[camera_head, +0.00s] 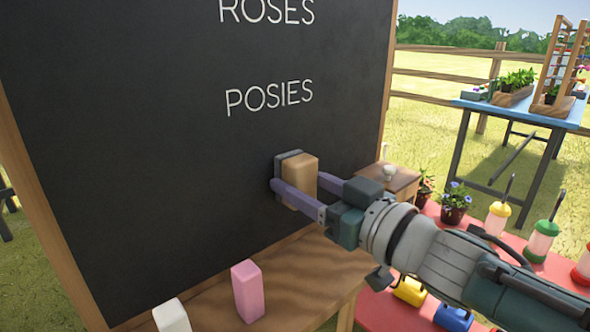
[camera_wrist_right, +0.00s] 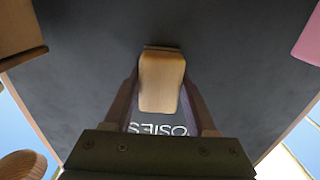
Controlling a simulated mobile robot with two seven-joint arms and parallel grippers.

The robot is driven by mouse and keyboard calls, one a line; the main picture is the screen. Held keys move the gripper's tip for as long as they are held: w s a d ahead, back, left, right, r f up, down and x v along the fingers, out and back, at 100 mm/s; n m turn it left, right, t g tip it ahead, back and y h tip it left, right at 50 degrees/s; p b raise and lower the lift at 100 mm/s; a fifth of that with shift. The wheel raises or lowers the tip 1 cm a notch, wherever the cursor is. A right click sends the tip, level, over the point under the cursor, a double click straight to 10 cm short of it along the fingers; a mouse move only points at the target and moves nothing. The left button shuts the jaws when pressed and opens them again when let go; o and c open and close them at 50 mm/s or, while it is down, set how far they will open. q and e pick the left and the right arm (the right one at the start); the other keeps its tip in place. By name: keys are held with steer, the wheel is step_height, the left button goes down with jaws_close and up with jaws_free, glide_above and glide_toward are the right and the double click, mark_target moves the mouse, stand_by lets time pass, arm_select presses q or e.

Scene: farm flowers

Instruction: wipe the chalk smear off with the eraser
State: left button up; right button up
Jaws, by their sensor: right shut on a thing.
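The eraser (camera_head: 302,178) has a tan wooden body with a dark grey pad. My right gripper (camera_head: 296,188) is shut on it and holds it with the pad side against or very near the chalkboard (camera_head: 150,140); I cannot tell if it touches. The eraser also shows between the fingers in the right wrist view (camera_wrist_right: 162,82). The board carries the white words ROSES and POSIES. No chalk smear is visible; the eraser and gripper hide part of the board. My left gripper is not in view.
A wooden ledge (camera_head: 290,280) below the board holds a pink block (camera_head: 248,290) and a white block (camera_head: 171,316). At right, a red surface (camera_head: 385,308) bears flowerpots and coloured feeders. A blue table (camera_head: 520,112) with plants stands farther back.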

steer(key=shift+s+a+r+p, duration=0.1)
steer(key=shift+s+a+p, duration=0.25)
steer(key=shift+s+a, duration=0.3)
steer(key=shift+s+a+f+p, duration=0.1)
steer(key=shift+s+a+p, duration=0.3)
steer(key=shift+a, duration=0.5)
steer(key=shift+s+a+r+p, duration=0.1)
steer(key=shift+s+a+p, duration=0.2)
steer(key=shift+s+a, duration=0.7)
steer(key=shift+a, duration=0.4)
steer(key=shift+s+d+p, duration=0.15)
steer(key=shift+s+p, duration=0.15)
steer(key=shift+p, duration=0.25)
steer(key=p, duration=0.3)
glide_toward(244, 190)
steer(key=shift+w, duration=0.3)
